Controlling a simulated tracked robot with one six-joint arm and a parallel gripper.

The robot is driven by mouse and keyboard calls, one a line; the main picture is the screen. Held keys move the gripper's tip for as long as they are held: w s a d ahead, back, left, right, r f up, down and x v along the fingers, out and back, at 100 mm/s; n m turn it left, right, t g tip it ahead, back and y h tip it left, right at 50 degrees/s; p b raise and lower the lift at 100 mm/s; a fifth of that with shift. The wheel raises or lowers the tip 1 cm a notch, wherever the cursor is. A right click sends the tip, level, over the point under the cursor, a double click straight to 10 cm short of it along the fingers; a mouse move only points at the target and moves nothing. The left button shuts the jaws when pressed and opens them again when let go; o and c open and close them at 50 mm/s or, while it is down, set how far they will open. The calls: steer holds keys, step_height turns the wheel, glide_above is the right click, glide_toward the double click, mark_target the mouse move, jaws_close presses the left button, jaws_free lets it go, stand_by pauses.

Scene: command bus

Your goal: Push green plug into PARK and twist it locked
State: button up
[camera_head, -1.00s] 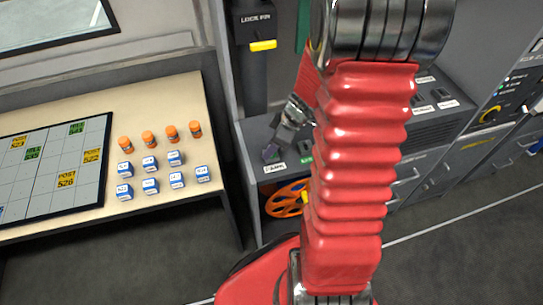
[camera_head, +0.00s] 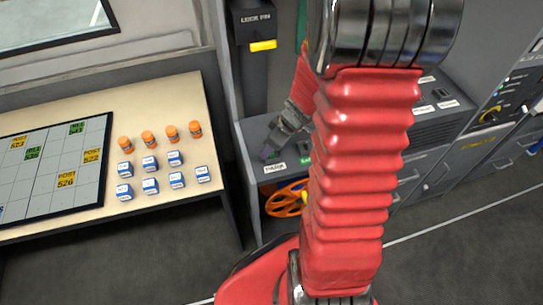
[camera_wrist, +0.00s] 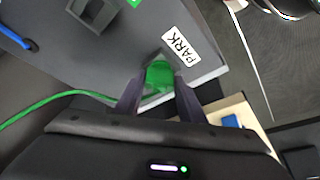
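The green plug (camera_wrist: 158,77) is in the wrist view, between the two dark fingers of my gripper (camera_wrist: 159,88). The fingers lie close along both sides of it and look shut on it. A green cable (camera_wrist: 50,107) runs off to the left. The white PARK label (camera_wrist: 180,47) is just beyond the plug on the grey panel. The plug's lower end and any socket under it are hidden. In the head view my gripper (camera_head: 270,150) points down at the left end of the grey console top, and the plug cannot be made out there.
A grey block (camera_wrist: 95,12) and a blue cable (camera_wrist: 14,36) are at the panel's upper left in the wrist view. In the head view, an orange reel (camera_head: 286,201) is below the console. A table (camera_head: 170,95) with orange bottles and blue-white boxes stands left.

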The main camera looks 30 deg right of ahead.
steer(key=o, duration=0.4)
steer(key=shift+d, duration=0.1)
steer(key=shift+w+d+r, duration=0.15)
steer(key=shift+r, duration=0.1)
steer(key=shift+s+a+v, duration=0.15)
steer(key=shift+v, duration=3.2)
steer(key=shift+s+a+v, duration=0.1)
steer(key=shift+s+v, duration=0.1)
steer(key=shift+v, duration=3.1)
